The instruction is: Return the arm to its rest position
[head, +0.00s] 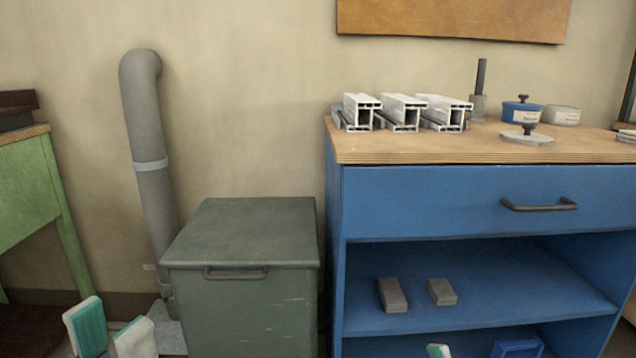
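My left gripper (110,328) shows at the bottom left, in front of the wall and left of the green-grey chest. Its two white fingers with teal pads stand apart, with nothing visible between them. The arm behind it is below the picture edge. Of my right gripper (438,350), only a small white and teal fingertip shows at the bottom edge, in front of the blue bench. The rest of it is hidden below the frame.
The blue bench (470,203) carries several white profiles (402,110), a blue tin (521,112) and a grey disc with a knob (527,137). Two grey blocks (392,295) lie on its shelf. The chest (243,290) stands beside a grey pipe (150,140). A green table (30,200) is at left.

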